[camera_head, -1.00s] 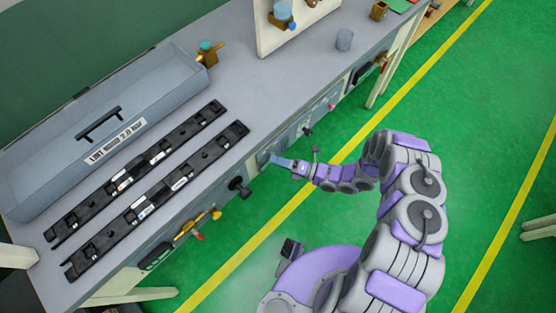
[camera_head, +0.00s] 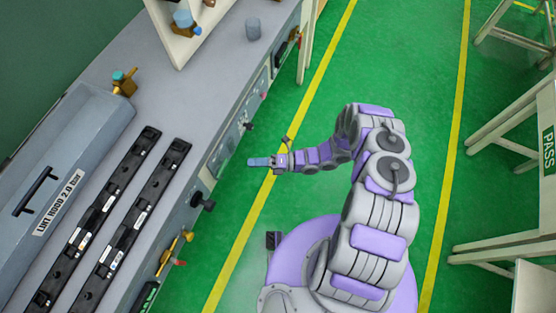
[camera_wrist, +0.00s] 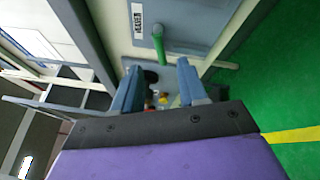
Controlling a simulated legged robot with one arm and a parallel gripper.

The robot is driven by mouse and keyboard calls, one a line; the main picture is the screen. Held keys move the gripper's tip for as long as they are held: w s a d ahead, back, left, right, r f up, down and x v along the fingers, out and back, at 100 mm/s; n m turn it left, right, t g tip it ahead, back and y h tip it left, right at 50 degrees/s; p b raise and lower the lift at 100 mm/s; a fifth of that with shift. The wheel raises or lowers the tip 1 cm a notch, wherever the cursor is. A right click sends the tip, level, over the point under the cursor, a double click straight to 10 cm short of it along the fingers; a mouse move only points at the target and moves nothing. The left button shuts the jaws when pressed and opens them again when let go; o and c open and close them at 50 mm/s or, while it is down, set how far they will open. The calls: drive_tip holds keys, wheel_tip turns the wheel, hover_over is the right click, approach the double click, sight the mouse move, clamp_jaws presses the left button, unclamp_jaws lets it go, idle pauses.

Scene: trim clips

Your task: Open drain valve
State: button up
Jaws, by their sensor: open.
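My gripper (camera_head: 260,162) is open and empty, held out over the green floor beside the bench front in the head view. Its two blue fingers stand apart in the wrist view (camera_wrist: 160,84). Low on the bench front is a brass-yellow valve-like fitting (camera_head: 172,256) with a red part. Small yellow and red parts (camera_wrist: 162,98) show between my fingers in the wrist view, partly hidden. A green bar-shaped handle (camera_wrist: 158,46) sticks out from a grey panel just beyond the fingertips. I cannot tell which fitting is the drain valve.
A black knob (camera_head: 203,202) sticks out from the bench front. On the bench are the grey lint hood (camera_head: 85,135), two black rails (camera_head: 150,205), a brass fitting with a teal cap (camera_head: 123,82) and a grey cup (camera_head: 253,28). White-framed stands are at right.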

drive_tip(key=d, duration=0.8)
drive_tip(key=shift+w+d+f+p, duration=0.15)
drive_tip(key=shift+w+f+p, duration=0.15)
drive_tip(key=shift+p, duration=0.1)
